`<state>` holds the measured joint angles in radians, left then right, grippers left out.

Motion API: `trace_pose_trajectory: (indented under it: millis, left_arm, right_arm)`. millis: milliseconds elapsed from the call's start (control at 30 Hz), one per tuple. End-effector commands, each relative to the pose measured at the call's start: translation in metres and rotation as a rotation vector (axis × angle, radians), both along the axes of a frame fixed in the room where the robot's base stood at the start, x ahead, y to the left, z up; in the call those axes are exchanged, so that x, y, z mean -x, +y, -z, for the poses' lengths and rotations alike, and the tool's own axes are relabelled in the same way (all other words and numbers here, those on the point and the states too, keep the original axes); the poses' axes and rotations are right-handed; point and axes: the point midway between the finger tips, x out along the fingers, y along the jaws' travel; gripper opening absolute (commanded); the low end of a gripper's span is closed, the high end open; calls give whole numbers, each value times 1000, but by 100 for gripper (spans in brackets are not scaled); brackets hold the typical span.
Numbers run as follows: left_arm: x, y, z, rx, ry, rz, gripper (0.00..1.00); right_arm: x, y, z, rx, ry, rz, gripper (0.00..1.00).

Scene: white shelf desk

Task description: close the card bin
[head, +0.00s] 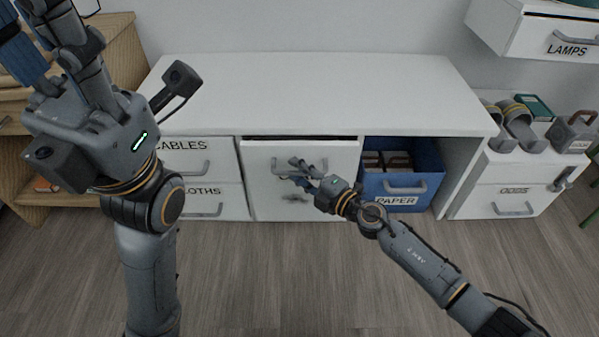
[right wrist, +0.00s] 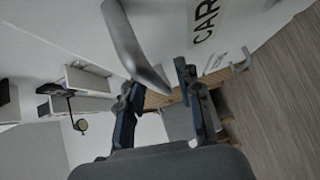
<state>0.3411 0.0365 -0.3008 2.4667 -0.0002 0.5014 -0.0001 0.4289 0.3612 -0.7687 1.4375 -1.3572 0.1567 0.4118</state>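The card bin (head: 265,200) is the wide white drawer front in the middle of the desk. It stands out a little, with a dark gap along its top edge. My left gripper (head: 45,30) is raised at the upper left, fingers apart, empty.
The blue paper bin (head: 430,160) stands right of the card bin. Cables (head: 212,157) and cloths (head: 225,202) drawers are on the left. A cabinet (head: 480,196) with loose items is on the right. The desk top (head: 320,95) and the floor in front are clear.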

Motion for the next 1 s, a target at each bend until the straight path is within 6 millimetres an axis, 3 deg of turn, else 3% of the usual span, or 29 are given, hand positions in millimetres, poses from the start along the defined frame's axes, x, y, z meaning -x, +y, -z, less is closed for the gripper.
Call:
trace_pose_trajectory:
  millis: [33, 133, 167, 400, 667, 967, 1000]
  left_arm:
    - [1, 0, 0, 1, -2, 0, 36]
    - [1, 1, 0, 3, -3, 1, 36]
    - [1, 1, 0, 3, -4, 1, 36]
    - [2, 1, 0, 5, -6, 1, 36]
    - [1, 1, 1, 4, -3, 1, 36]
    - [2, 0, -2, 3, -12, 1, 36]
    - [2, 0, -2, 3, -13, 1, 36]
  right_arm:
    - [0, 0, 0, 0, 0, 0, 21]
    - [0, 0, 0, 0, 0, 0, 1]
    - [0, 0, 0, 0, 0, 0, 0]
    - [0, -1, 0, 1, 1, 0, 0]
    - [-30, -1, -6, 2, 0, 1, 0]
    - [-34, -2, -8, 1, -3, 7, 0]
    - [-34, -2, -8, 0, -4, 8, 20]
